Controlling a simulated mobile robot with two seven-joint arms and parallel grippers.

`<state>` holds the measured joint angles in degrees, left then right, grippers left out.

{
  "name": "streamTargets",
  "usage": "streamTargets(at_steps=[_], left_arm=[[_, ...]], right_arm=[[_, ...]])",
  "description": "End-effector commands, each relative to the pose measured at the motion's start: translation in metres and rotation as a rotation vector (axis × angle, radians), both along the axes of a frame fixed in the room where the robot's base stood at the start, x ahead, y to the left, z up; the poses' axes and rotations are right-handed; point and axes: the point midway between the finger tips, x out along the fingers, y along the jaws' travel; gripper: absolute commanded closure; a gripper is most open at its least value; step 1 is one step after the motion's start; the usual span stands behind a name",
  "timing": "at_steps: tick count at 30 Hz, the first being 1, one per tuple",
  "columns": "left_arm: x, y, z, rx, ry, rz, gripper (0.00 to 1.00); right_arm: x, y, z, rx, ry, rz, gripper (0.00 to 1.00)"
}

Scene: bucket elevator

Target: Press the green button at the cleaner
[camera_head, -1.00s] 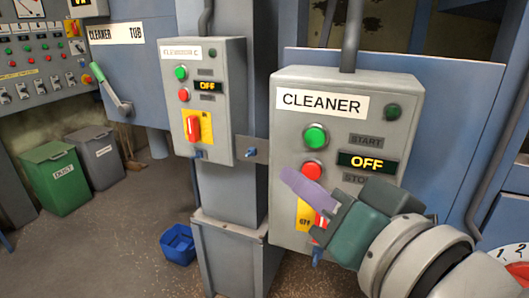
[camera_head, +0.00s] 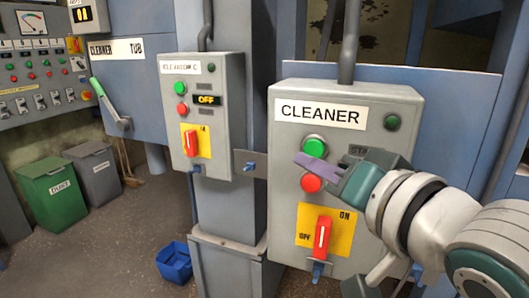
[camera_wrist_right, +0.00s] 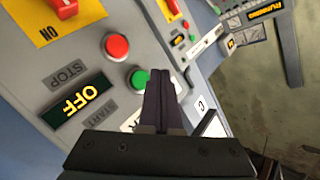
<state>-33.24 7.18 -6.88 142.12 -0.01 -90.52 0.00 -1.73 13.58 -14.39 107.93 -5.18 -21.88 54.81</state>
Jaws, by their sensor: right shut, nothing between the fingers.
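The grey cleaner box (camera_head: 400,200) carries a CLEANER label. Its green button (camera_head: 314,144) is at the upper left, with the red button (camera_head: 311,183) below it. My right gripper (camera_head: 300,160) is shut and empty, its purple fingertips pointing left in front of the box, between the two buttons. In the right wrist view the shut fingers (camera_wrist_right: 160,88) overlap part of the green button (camera_wrist_right: 138,78). Whether they touch it I cannot tell. The wrist view's display (camera_wrist_right: 76,105) reads OFF; my gripper hides it in the head view. My left gripper is not in view.
A red rotary switch (camera_head: 322,238) on a yellow plate is low on the box. A second control box (camera_head: 220,125) stands to the left on the column. A blue bucket (camera_head: 174,262) and a green bin (camera_head: 52,190) are on the floor.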

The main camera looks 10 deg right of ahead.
Motion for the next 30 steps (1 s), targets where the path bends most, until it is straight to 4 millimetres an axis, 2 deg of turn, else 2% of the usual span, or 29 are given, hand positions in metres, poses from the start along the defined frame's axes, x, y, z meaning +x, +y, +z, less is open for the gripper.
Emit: streamTargets(at_steps=[8, 30], left_arm=[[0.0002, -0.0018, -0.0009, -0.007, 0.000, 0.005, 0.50], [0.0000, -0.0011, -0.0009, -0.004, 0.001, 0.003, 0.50]], right_arm=[[0.0135, -0.0094, 0.0011, 0.001, -0.001, -0.001, 1.00], [0.0137, -0.0097, 0.0011, 0.001, -0.001, -0.001, 1.00]])
